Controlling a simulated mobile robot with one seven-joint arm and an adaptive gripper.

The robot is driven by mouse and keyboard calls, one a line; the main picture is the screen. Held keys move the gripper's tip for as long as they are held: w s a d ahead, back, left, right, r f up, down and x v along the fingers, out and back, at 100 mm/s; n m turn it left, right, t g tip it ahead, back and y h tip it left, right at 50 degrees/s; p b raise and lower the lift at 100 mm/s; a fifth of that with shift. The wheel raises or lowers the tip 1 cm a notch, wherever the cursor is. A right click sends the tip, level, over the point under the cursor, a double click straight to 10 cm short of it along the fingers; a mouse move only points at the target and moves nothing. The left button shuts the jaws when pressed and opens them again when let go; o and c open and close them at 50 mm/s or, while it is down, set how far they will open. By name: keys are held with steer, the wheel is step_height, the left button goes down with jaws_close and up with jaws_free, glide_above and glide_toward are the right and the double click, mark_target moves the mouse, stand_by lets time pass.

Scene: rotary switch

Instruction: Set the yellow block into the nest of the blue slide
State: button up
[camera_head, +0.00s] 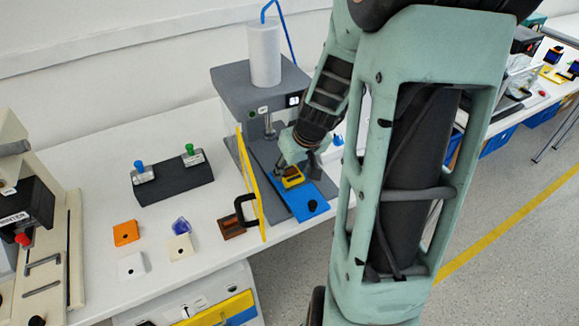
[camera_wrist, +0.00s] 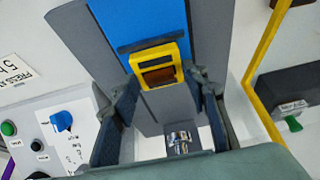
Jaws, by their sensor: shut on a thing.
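The yellow block (camera_head: 293,181), a squarish piece with a dark brown centre, is between the fingertips of my gripper (camera_head: 294,168). In the wrist view the yellow block (camera_wrist: 149,56) shows between the two fingers of my gripper (camera_wrist: 162,84), which is shut on it. The block is over the blue slide (camera_head: 304,205), which also shows in the wrist view (camera_wrist: 150,20). A dark bar (camera_wrist: 152,44) crosses the slide right beside the block. The nest is mostly hidden by the block and fingers; I cannot tell whether the block is seated.
A grey press (camera_head: 236,93) with a metal ram (camera_head: 269,125) stands behind the slide. A yellow-edged guard door (camera_head: 250,180) with a black handle stands open on the left. Orange (camera_head: 126,232), white (camera_head: 131,265), beige (camera_head: 180,248) and brown (camera_head: 232,226) pieces lie on the table.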

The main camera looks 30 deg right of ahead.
steer(key=shift+f, duration=0.2)
steer(key=o, duration=1.2)
steer(key=shift+c, duration=0.2)
steer(key=shift+r, duration=0.1)
steer(key=p+v, duration=0.6)
steer(key=v, duration=0.6)
steer(key=shift+r, duration=0.1)
